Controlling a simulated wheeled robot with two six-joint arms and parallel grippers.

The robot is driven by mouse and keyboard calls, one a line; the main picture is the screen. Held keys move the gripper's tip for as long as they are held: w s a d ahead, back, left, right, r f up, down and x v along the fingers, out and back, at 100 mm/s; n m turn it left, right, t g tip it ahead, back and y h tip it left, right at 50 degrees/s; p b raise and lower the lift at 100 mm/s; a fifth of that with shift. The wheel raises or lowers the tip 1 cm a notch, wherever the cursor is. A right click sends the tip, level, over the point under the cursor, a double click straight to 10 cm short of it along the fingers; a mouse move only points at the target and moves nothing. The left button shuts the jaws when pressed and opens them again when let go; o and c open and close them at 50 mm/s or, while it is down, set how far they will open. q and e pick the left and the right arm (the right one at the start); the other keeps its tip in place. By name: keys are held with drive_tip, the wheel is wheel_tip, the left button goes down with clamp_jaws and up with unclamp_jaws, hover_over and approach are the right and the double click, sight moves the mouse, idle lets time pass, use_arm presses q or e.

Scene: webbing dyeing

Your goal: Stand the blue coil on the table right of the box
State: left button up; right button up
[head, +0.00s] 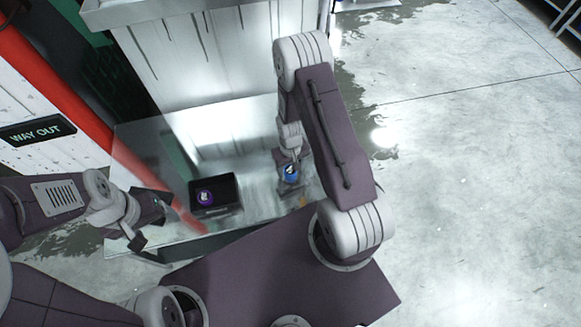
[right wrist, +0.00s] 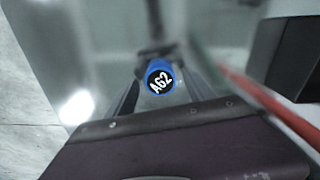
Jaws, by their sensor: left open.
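The blue coil (head: 290,173) is at the right part of the glass-like table (head: 262,207), to the right of the black box (head: 230,190). My right gripper (head: 290,186) is around it. In the right wrist view the blue coil (right wrist: 160,77) shows its round black end marked "AG2" between the two dark fingers, which sit close on both sides. The coil's lower end is hidden, so I cannot tell whether it touches the table. My left gripper (head: 149,221) is open and empty, left of the box.
A purple coil (head: 205,198) with a dark labelled end is in the box. A pale metal cabinet or tank (head: 190,60) stands behind the table. A red post (head: 75,95) and a "WAY OUT" sign (head: 37,131) are at the left. The table between box and right gripper looks clear.

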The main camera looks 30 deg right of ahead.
wheel_tip(320, 180, up, 12)
drive_tip(key=p, duration=0.5)
drive_tip(key=s+a+r, duration=0.2)
drive_tip(key=s+r, duration=0.2)
drive_tip(key=r, duration=0.2)
drive_tip(key=s+a+r+t, duration=0.1)
drive_tip(key=s+a+r, duration=0.2)
drive_tip(key=r, duration=0.4)
drive_tip(key=shift+s, duration=0.7)
drive_tip(key=shift+r, duration=0.1)
